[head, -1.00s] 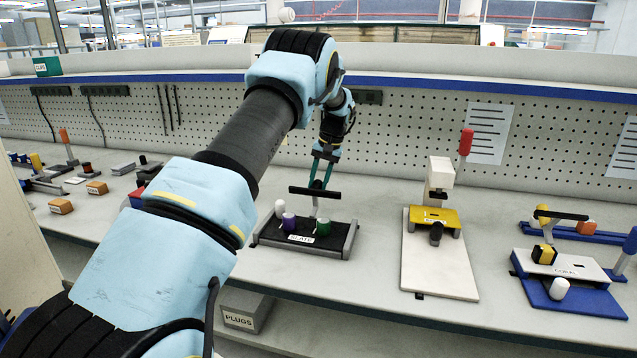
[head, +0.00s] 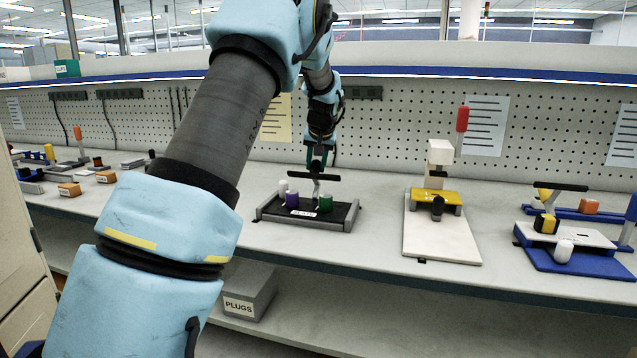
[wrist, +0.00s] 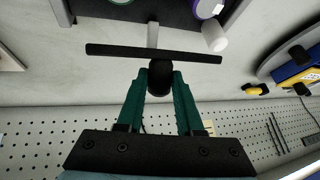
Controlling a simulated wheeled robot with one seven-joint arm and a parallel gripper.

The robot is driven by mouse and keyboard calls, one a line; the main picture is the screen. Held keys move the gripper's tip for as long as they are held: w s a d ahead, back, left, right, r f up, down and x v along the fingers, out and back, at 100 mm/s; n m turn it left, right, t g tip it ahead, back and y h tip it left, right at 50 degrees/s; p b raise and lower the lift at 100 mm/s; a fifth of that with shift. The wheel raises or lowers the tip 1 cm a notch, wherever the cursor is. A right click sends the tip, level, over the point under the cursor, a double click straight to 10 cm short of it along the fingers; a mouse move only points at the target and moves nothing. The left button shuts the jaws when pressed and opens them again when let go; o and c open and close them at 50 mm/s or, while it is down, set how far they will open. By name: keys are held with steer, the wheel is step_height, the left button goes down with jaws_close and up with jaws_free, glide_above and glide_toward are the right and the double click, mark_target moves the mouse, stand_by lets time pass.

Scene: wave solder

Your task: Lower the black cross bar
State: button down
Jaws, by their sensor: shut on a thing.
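The black cross bar (head: 313,176) is held above the dark tray labelled SLATE (head: 345,212), on a pale upright arm. A white, a purple (head: 291,199) and a green plug (head: 326,203) stand in the tray below it. In the wrist view the bar (wrist: 110,50) runs across the picture just beyond my fingertips. My gripper (head: 317,162) is at the bar's middle. In the wrist view my gripper (wrist: 160,80) has its green fingers shut on the round black knob (wrist: 160,76) joined to the bar. The fingers partly hide the knob.
A white stand with a yellow plate (head: 437,197) and a red-tipped lever is to the right. A blue and white fixture (head: 575,257) is farther right. Orange blocks (head: 69,189) lie at left. A pegboard rises behind; bare bench separates the fixtures.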

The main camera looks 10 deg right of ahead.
mark_target(313, 175)
steer(key=shift+s+a+f+t+h+b, duration=0.3)
steer(key=shift+s+t+b, duration=0.25)
steer(key=shift+b, duration=1.45)
steer(key=shift+s+a+f+t+h+b, duration=0.2)
steer(key=shift+s+t+b, duration=0.35)
steer(key=shift+b, duration=1.45)
steer(key=b, duration=0.3)
steer(key=s+t+b, duration=0.1)
steer(key=b, duration=0.2)
steer(key=shift+a+f+n+h+b, duration=0.25)
steer(key=shift+f+n+h+b, duration=0.05)
steer(key=shift+b, duration=0.05)
steer(key=s+t+b, duration=0.1)
steer(key=b, duration=0.5)
steer(key=a+f+t+h+b, duration=0.1)
steer(key=b, duration=0.6)
steer(key=s+f+t+b, duration=0.1)
steer(key=b, duration=0.5)
steer(key=shift+s+a+n+t+b, duration=0.25)
steer(key=shift+s+n+t+b, duration=0.05)
steer(key=shift+s+t, duration=0.1)
steer(key=b, duration=0.4)
steer(key=shift+s+a+t+h, duration=0.15)
steer(key=shift+t+h, duration=0.15)
steer(key=shift+b, duration=0.6)
steer(key=shift+s+a+r+t+b, duration=0.15)
steer(key=shift+t+b, duration=0.15)
steer(key=shift+b, duration=0.6)
